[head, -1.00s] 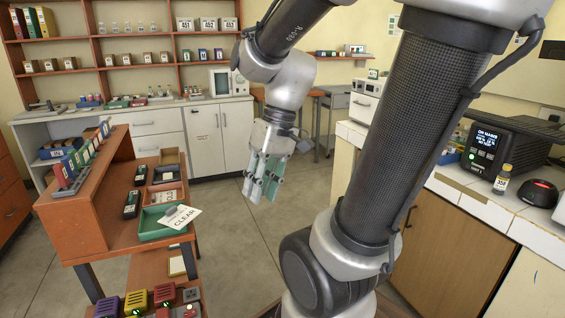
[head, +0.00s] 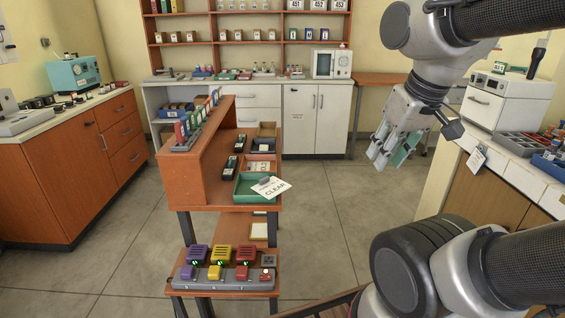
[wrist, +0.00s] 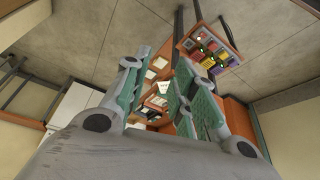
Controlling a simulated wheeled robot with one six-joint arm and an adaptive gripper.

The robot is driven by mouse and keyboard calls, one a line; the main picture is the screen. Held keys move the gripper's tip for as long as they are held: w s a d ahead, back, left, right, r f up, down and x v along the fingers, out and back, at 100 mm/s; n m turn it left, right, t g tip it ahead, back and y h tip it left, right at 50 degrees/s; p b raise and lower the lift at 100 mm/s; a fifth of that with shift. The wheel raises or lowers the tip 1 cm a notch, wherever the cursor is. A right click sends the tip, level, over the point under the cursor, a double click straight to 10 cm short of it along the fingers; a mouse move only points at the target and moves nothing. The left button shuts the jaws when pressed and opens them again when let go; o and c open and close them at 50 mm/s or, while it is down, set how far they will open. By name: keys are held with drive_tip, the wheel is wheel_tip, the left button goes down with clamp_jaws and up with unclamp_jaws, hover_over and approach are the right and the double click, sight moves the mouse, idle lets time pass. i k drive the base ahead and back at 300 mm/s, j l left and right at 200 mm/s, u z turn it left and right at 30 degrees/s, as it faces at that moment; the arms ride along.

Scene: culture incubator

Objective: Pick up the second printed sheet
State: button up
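A white printed sheet (head: 275,188) reading "CLEAR" lies tilted over the right rim of a green tray (head: 243,192) on the orange wooden desk. A small grey object sits on its upper edge. I cannot tell whether this is the second sheet. A small white sheet (wrist: 163,88) also shows between my fingers in the wrist view, well beyond them. My gripper (head: 388,150) is open and empty, in the air right of the desk and apart from it. Its fingers with green pads stand apart in the wrist view (wrist: 160,92).
The desk (head: 205,178) has a raised shelf with coloured binders. Black devices and other trays lie near the green tray. A lower shelf holds a grey panel (head: 225,277) with coloured boxes. Open floor (head: 340,220) lies right of the desk. Counters stand on both sides.

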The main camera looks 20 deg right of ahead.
sight(270, 187)
drive_tip(key=i+l+u, duration=0.45)
drive_tip(key=l+u, duration=0.25)
drive_tip(key=l, duration=0.15)
drive_tip(key=i+l+u, duration=0.2)
drive_tip(key=l, duration=0.15)
